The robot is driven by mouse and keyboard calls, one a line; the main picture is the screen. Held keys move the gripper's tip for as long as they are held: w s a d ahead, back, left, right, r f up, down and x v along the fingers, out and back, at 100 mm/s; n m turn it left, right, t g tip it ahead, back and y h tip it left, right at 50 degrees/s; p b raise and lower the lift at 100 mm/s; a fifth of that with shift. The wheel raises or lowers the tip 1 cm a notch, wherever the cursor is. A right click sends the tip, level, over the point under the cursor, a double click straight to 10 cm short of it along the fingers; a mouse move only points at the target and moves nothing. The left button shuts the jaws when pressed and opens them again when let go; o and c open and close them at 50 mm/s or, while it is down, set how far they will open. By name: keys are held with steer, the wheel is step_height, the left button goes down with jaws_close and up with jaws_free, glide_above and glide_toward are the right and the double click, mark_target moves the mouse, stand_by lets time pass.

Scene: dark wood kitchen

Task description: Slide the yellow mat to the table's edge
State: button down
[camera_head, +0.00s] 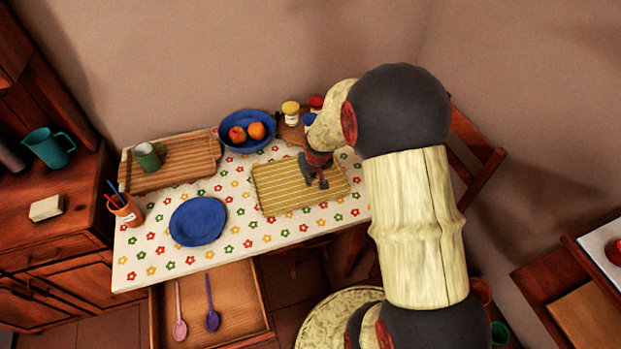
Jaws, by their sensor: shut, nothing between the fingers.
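The yellow mat (280,194), with thin pale stripes, lies flat on the table (143,262), which has a white cloth with colored flowers. The mat is right of the blue plate and back from the table's front edge. My gripper (323,185) points down over the right half of the mat. It is shut and empty. I cannot tell whether its fingertips touch the mat. My gripper and arm hide part of the mat's back right area and the table's right end.
A blue plate (198,221) lies left of the mat. A blue bowl (233,148) with fruit and a wooden tray (190,178) with a green mug (148,157) stand behind. Jars (290,112) stand at the back. An orange cup (127,212) is at left. An open drawer (245,290) juts out below.

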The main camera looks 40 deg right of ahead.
mark_target(311, 195)
steer(key=b+x, duration=0.1)
steer(key=x, duration=0.5)
steer(key=shift+b, duration=0.4)
steer(key=shift+s+a+r+b, duration=0.1)
steer(key=shift+s+a+b, duration=0.2)
steer(key=shift+s, duration=0.65)
steer(key=shift+s+a+r+b, duration=0.15)
steer(key=shift+s+a, duration=0.15)
steer(key=shift+s, duration=0.7)
steer(key=s+a, duration=0.1)
steer(key=s, duration=0.5)
steer(key=s+a, duration=0.1)
steer(key=s, duration=0.2)
steer(key=shift+s+a+b, duration=0.1)
steer(key=shift+a+b, duration=0.2)
steer(key=shift+b, duration=0.05)
steer(key=w, duration=0.2)
steer(key=w+d, duration=0.1)
steer(key=w, duration=0.1)
steer(key=shift+r, duration=0.35)
steer(key=p+v, duration=0.3)
steer(key=v, duration=0.6)
steer(key=shift+s+p, duration=0.25)
steer(key=shift+p, duration=0.15)
